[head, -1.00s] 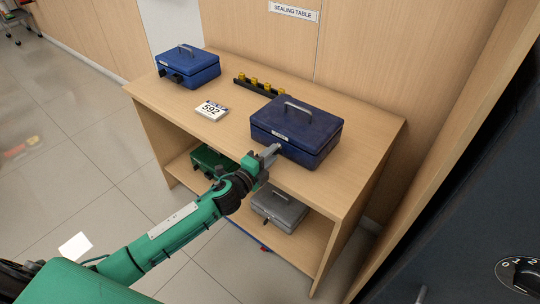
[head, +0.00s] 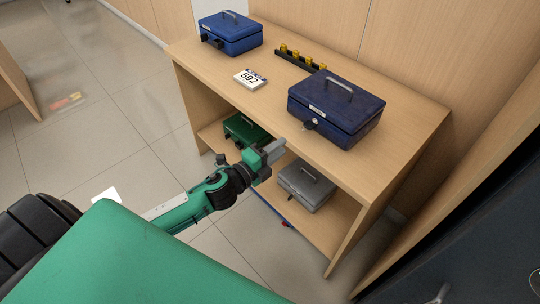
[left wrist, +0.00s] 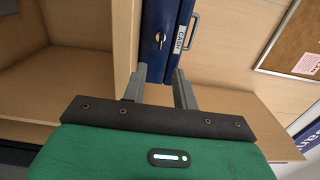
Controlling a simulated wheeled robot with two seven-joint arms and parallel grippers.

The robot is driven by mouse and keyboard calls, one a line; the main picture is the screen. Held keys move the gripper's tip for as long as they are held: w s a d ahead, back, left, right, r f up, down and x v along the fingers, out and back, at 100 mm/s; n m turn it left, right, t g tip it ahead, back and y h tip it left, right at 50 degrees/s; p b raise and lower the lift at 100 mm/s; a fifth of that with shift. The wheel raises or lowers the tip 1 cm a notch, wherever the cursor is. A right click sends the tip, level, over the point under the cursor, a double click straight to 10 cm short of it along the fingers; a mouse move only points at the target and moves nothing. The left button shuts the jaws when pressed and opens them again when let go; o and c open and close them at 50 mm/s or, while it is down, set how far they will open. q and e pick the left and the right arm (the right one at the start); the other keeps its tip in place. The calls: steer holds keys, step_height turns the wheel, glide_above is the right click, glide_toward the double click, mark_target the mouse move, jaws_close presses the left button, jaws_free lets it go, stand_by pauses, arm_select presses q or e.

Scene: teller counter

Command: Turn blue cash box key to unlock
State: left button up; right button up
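A dark blue cash box (head: 337,104) with a grey handle stands on the right of the table top. Its key (head: 309,124) sits in the lock on its front, beside a white label. In the left wrist view the box (left wrist: 188,14) shows sideways, with the key (left wrist: 161,39) ahead of the fingers. My left gripper (head: 277,151) is in front of the table edge, below and left of the key, apart from it. Its two fingers (left wrist: 160,84) are open with nothing between them. A brighter blue cash box (head: 231,33) stands at the back left. My right gripper is not in view.
The wooden table (head: 205,76) also holds a number 592 card (head: 250,79) and a black rack (head: 300,60) with yellow pieces. On the shelf below are a green box (head: 246,130) and a grey box (head: 306,186). A dark cabinet (head: 465,245) stands at right.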

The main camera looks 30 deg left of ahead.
arm_select(q)
steer(key=v, duration=0.2)
steer(key=shift+s+a, duration=0.15)
steer(key=shift+s, duration=0.15)
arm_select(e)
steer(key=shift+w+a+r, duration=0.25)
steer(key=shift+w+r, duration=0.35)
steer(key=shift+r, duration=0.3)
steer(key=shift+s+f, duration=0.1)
